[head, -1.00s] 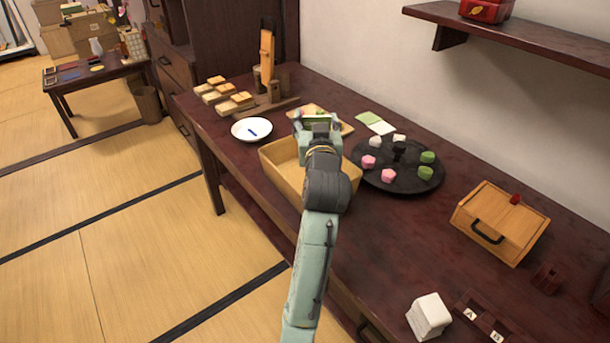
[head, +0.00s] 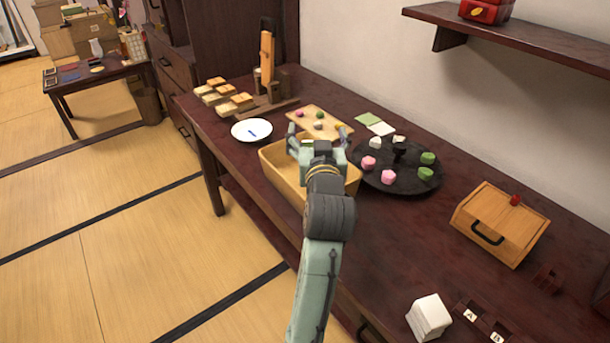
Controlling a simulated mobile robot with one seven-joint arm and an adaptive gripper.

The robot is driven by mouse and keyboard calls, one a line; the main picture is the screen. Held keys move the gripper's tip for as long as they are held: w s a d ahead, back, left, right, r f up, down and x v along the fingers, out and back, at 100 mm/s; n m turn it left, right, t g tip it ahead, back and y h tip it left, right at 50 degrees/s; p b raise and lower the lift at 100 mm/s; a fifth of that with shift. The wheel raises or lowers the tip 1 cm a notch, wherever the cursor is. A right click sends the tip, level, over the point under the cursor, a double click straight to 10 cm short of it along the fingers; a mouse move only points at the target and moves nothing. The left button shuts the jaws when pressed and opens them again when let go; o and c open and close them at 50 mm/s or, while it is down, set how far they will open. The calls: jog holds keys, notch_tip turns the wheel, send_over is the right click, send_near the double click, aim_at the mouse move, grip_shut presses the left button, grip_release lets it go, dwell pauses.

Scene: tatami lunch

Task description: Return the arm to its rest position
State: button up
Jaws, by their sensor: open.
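My gripper (head: 319,133) is at the end of my green and grey arm, over the wooden tray-like box (head: 277,173) on the dark table. Its two fingers are spread apart and point away toward the back of the table. Nothing shows between the fingers. My arm hides part of the box's right side and the inside of the box is partly covered by the gripper.
Behind the gripper lies a wooden board (head: 305,119) with small sweets. A black round tray (head: 400,181) with pink, green and white sweets is to the right. A white plate (head: 252,131) is to the left. A lidded wooden box (head: 500,222) and white block (head: 428,316) stand nearer right.

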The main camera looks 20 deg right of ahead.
jog(key=shift+v, duration=1)
